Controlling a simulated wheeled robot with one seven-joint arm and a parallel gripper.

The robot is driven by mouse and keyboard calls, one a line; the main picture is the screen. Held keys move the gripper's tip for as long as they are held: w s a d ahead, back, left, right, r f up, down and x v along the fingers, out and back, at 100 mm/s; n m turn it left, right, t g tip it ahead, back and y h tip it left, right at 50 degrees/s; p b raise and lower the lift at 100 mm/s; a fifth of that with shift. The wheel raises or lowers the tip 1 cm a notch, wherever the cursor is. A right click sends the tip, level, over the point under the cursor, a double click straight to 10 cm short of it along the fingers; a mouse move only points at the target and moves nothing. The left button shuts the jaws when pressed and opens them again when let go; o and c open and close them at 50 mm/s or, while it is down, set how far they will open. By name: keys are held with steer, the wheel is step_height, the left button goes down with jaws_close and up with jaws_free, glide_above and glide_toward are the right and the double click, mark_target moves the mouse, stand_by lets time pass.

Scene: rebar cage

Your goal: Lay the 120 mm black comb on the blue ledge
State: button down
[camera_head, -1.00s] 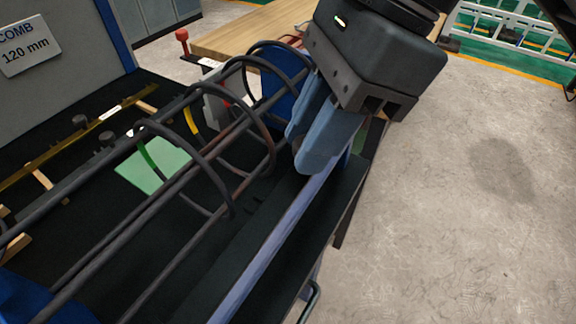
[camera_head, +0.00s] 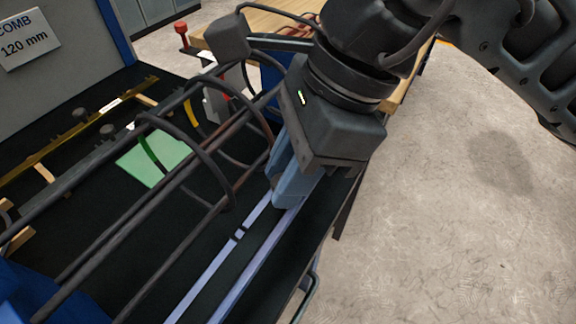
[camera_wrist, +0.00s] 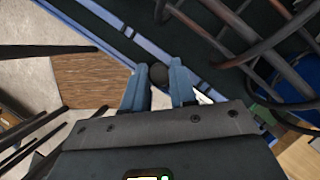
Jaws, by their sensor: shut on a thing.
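My gripper (camera_head: 285,185) points down at the right side of the rebar cage, low over the blue ledge (camera_head: 262,262). In the wrist view its blue-grey fingers (camera_wrist: 158,88) are closed on a dark round part, which I take for the knob of the black comb (camera_wrist: 157,72). The rest of the comb is hard to pick out. The ledge shows as two pale blue strips with a dark band between them. I cannot tell whether that band is the comb's body, nor whether it touches the ledge. A small dark mark crosses the left strip.
The rebar cage (camera_head: 195,150) stands close to the left of my gripper. A green plate (camera_head: 152,158) and a yellow comb-like bar (camera_head: 75,130) lie beyond it on the dark tabletop. A sign reading COMB 120 mm (camera_head: 28,40) is on the grey panel. Open floor lies right.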

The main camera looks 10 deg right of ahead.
steer(key=c, duration=0.9)
jaws_free()
steer(key=shift+r, duration=0.1)
steer(key=v, duration=1.2)
steer(key=shift+b, duration=0.3)
steer(key=shift+a, duration=0.1)
